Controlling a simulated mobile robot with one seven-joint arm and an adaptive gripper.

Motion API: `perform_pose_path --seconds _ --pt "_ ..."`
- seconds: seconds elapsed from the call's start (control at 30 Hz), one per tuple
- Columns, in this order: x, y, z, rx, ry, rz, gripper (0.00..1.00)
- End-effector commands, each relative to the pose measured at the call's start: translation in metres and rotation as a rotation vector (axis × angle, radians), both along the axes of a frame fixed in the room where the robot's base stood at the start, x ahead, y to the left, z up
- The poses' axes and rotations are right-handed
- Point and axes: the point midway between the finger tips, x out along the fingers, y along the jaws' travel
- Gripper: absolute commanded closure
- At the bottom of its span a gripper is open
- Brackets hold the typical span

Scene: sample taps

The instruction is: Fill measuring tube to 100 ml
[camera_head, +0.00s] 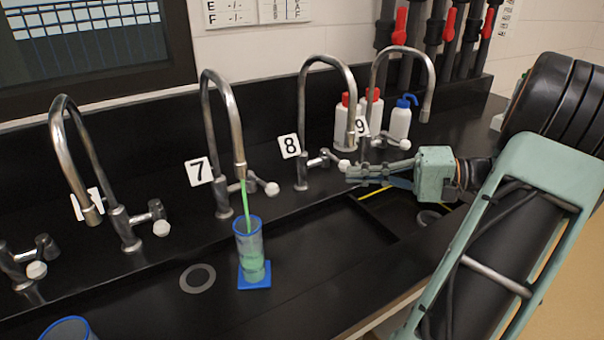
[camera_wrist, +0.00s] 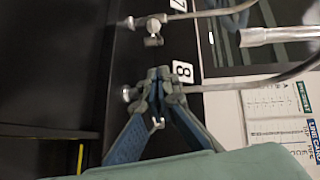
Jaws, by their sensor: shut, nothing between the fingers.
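The measuring tube (camera_head: 249,255), clear with a blue rim and blue square base, stands upright in the black trough under tap 7 (camera_head: 222,130). A green stream (camera_head: 246,205) runs from the spout into it. Green liquid shows in its lower part; the scale is too small to read. Tap 7's white-knobbed handle (camera_head: 270,188) is to the right of its post. My gripper (camera_head: 352,174) is shut and empty, right beside tap 8's white knob (camera_head: 344,165); I cannot tell whether they touch. In the wrist view my closed fingertips (camera_wrist: 158,76) are near the 8 label (camera_wrist: 182,72).
Tap 9 (camera_head: 405,60) and several bottles (camera_head: 371,112) stand behind tap 8. Another tap (camera_head: 70,150) is at the left. A second blue-rimmed vessel (camera_head: 68,330) is cut off at the bottom left. A drain ring (camera_head: 198,278) lies left of the tube.

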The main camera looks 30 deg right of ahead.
Motion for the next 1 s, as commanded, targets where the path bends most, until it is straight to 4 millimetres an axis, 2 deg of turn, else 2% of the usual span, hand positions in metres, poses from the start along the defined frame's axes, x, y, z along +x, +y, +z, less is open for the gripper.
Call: perform_pose_path --seconds 0.23,0.6,0.8,1.0 --pt "0.013 0.017 -0.003 -0.017 -0.017 0.01 1.0" --pt "0.064 0.076 -0.014 -0.016 -0.015 0.01 1.0" --pt "0.062 0.102 -0.019 -0.016 -0.014 0.008 1.0" --pt "0.061 0.113 -0.021 -0.015 -0.015 0.006 1.0"
